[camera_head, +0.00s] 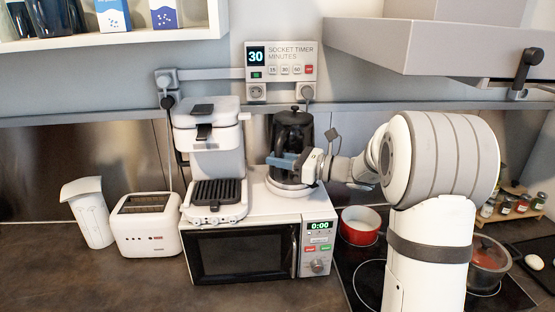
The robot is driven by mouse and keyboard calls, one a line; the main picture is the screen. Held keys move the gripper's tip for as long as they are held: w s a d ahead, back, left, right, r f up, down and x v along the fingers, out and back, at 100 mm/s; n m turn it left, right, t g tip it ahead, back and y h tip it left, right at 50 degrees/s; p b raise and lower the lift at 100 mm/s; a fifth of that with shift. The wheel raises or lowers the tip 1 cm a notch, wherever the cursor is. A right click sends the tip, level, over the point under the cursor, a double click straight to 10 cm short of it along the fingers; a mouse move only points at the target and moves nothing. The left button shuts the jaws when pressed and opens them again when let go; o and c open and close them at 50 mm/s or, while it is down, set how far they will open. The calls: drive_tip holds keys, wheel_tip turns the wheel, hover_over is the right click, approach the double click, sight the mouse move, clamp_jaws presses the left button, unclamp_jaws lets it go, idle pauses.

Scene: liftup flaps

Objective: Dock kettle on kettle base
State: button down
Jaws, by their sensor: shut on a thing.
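A dark, see-through kettle (293,130) with a black lid is upright above the right part of the white microwave's top. A white round kettle base (289,188) shows directly below it. My gripper (284,161) reaches in from the right, with its blue-grey fingers across the kettle's lower front. It is shut on the kettle, but the exact grip point is hard to make out. The fingers cover the kettle's lower part, so I cannot tell whether it touches the base or hangs just above it.
A coffee machine (212,150) stands close left of the kettle on the microwave (245,250). A toaster (147,225) and a white jug (89,212) are further left. A red pot (360,224) sits on the hob at right. A cabinet flap (440,45) overhangs upper right.

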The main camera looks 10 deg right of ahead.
drive_tip(key=c, duration=1.6)
unclamp_jaws()
drive_tip(key=shift+f, duration=0.15)
drive_tip(key=v, duration=1.1)
drive_tip(key=shift+p, duration=0.3)
